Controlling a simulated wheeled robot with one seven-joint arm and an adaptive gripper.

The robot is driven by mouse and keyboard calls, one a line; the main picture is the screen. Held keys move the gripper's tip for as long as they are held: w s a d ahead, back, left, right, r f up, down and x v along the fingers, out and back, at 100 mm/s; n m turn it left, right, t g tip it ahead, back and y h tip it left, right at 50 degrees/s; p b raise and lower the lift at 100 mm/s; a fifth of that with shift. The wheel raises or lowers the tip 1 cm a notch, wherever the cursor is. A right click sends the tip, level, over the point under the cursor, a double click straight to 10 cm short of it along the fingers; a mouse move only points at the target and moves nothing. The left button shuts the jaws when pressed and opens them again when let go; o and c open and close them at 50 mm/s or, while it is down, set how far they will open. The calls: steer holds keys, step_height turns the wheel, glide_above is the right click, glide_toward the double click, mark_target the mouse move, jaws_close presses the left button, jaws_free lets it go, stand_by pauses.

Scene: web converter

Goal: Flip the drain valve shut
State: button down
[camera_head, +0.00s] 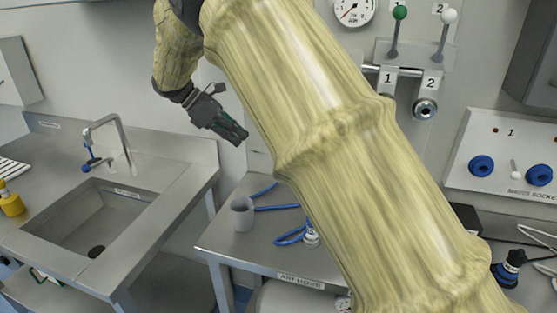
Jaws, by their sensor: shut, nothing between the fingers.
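My gripper (238,135) is shut and empty, hanging in the air at upper centre, to the right of the sink and above the bench. No part in view is readably marked as the drain valve, so I cannot tell which it is. Two wall levers stand upright at upper right, one with a green knob (400,13) and one with a white knob (449,16), above fittings numbered 1 and 2. The gripper is well left of them and touches nothing. My arm hides the middle of the view.
A sink (105,222) with a tap (108,140) is at left, a yellow bottle (11,203) beside it. A grey cup (242,214) and blue hose (290,238) lie on the lower bench. A gauge (354,9) and a socket panel (507,152) are on the wall.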

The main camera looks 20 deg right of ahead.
steer(key=shift+a, duration=0.1)
steer(key=d+r+p+x, duration=0.1)
steer(key=p+x, duration=0.2)
steer(key=x, duration=1)
steer(key=shift+s+d+r, duration=0.2)
steer(key=shift+d+r, duration=0.05)
steer(key=shift+d, duration=0.1)
